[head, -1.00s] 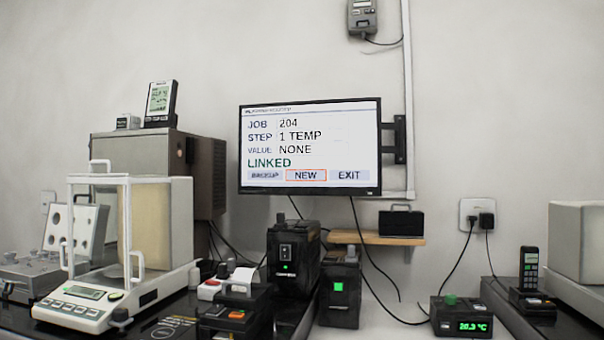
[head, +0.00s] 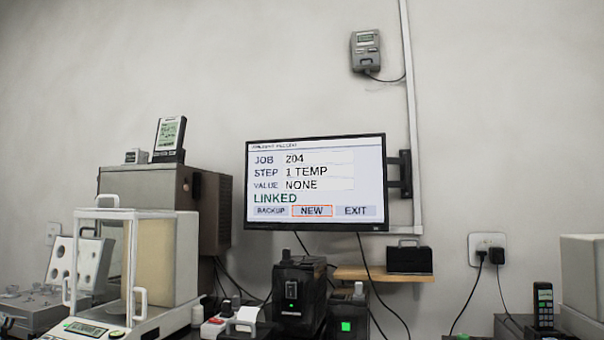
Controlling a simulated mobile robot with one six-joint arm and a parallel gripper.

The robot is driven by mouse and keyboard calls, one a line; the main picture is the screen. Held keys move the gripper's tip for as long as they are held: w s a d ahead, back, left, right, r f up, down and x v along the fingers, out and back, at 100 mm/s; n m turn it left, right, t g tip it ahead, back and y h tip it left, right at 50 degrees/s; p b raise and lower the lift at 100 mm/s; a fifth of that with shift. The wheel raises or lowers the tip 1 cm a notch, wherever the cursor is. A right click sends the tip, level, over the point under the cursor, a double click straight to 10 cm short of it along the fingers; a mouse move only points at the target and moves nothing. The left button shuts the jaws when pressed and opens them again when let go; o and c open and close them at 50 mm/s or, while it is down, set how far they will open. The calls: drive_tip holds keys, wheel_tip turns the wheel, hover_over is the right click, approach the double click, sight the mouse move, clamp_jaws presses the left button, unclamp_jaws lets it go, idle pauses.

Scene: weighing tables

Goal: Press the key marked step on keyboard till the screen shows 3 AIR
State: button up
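The screen (head: 315,183) hangs on a wall arm in the middle of the head view. It reads JOB 204, STEP 1 TEMP, VALUE NONE and LINKED. Below are BACKUP, NEW and EXIT, with an orange frame around NEW. I cannot make out a keyboard or a key marked step in this view. My gripper is not in view.
A glass-sided balance (head: 105,265) stands at the lower left before a brown cabinet (head: 160,185). Black devices (head: 300,293) stand below the screen. A wooden shelf (head: 350,272) holds a black box (head: 410,259). A handset (head: 543,303) stands at right. A grey device (head: 365,50) hangs on the wall.

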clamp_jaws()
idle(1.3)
